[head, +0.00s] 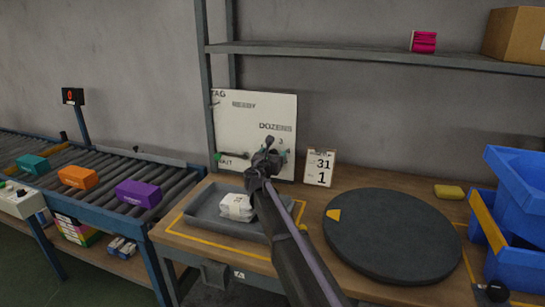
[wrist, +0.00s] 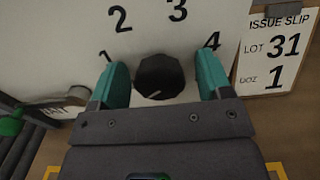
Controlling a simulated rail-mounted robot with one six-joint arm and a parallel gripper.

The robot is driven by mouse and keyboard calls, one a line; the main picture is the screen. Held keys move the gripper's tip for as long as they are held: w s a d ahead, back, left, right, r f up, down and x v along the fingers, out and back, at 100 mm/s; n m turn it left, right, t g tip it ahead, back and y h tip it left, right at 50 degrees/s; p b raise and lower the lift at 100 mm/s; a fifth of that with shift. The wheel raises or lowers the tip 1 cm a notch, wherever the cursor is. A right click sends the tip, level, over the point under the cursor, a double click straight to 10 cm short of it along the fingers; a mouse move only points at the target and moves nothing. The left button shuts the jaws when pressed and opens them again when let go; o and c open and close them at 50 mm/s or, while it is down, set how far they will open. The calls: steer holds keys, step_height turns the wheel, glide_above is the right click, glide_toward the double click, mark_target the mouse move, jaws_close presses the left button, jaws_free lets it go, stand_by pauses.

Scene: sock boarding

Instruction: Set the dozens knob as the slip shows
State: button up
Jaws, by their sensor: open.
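The dozens knob (wrist: 160,77) is a dark, many-sided dial on a white board (wrist: 60,20). The numbers 1, 2, 3 and 4 curve around it from left to right. A short pale mark near its lower edge slants toward the lower left; which number it stands for I cannot tell. My gripper (wrist: 160,68) is open, with one teal finger on each side of the knob and visible gaps between. In the head view my gripper (head: 267,157) hides the knob. The issue slip (wrist: 274,50) right of the board reads LOT 31, DOZ 1.
A green-tipped lever (wrist: 12,124) is at the board's lower left. A grey tray (head: 205,212) with a white bundle (head: 237,207) lies below the board. A dark turntable (head: 390,235) and blue bins (head: 515,190) are to the right. A roller conveyor (head: 100,175) is at left.

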steer(key=c, duration=0.9)
steer(key=shift+m, duration=0.4)
steer(key=m, duration=0.4)
steer(key=shift+m, duration=2.5)
steer(key=shift+s, duration=0.1)
steer(key=o, duration=0.9)
